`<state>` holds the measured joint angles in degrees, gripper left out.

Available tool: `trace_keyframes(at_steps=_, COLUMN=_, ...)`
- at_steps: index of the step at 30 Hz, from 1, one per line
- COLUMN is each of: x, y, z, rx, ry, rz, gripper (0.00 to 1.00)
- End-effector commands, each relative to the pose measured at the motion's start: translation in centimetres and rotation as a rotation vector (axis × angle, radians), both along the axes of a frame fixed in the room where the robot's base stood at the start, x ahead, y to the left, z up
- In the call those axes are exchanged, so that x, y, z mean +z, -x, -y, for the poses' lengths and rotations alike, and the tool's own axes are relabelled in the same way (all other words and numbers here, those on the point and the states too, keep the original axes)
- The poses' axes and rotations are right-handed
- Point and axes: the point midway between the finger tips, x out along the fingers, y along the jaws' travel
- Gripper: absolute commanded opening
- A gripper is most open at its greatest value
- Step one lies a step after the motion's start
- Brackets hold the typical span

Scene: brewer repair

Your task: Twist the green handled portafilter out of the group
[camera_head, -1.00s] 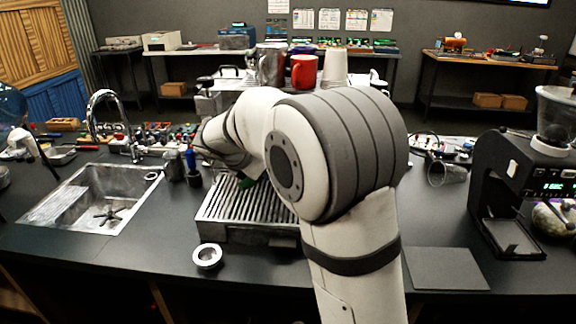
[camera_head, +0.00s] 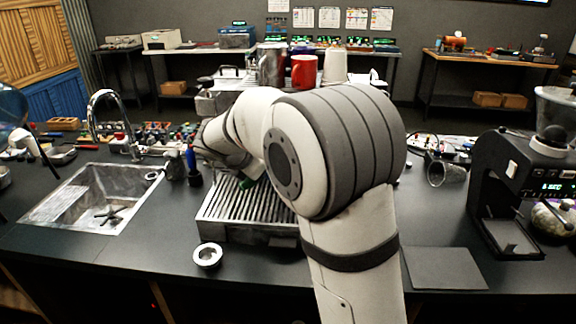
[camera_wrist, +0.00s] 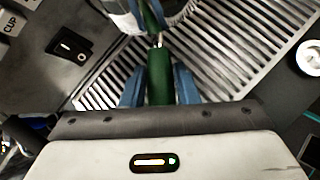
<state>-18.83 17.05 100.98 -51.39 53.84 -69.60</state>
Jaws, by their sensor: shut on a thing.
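In the wrist view the green handle of the portafilter (camera_wrist: 159,82) runs between the blue fingers of my gripper (camera_wrist: 160,88), which is shut on it. A further green piece (camera_wrist: 152,16) shows beyond the handle; I cannot tell whether it is a reflection. The portafilter's head and its fit in the group are not clear. My arm hides the group and most of my gripper there.
A metal ring (camera_head: 207,256) lies on the counter in front of the tray. A sink (camera_head: 75,205) is at left, a grinder (camera_head: 530,185) at right, a dark mat (camera_head: 445,268) at front right. A red mug (camera_head: 304,71) stands among cups on the brewer.

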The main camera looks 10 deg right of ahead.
Motion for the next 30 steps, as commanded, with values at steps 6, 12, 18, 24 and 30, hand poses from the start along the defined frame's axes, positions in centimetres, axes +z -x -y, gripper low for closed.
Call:
trace_keyframes(at_steps=6, x=-0.03, y=-0.02, z=0.0, rx=0.0, ry=0.001, rz=0.001, gripper=0.0)
trace_keyframes(at_steps=12, x=-0.4, y=-0.01, z=0.01, rx=0.0, ry=0.001, rz=0.001, gripper=0.0)
trace_keyframes(at_steps=18, x=-0.74, y=-0.01, z=0.01, rx=0.0, ry=0.001, rz=0.001, gripper=0.0)
trace_keyframes(at_steps=24, x=-0.74, y=-0.01, z=0.02, rx=0.0, ry=0.001, rz=0.001, gripper=0.0)
trace_keyframes(at_steps=30, x=-0.73, y=-0.02, z=0.01, rx=0.0, ry=0.001, rz=0.001, gripper=0.0)
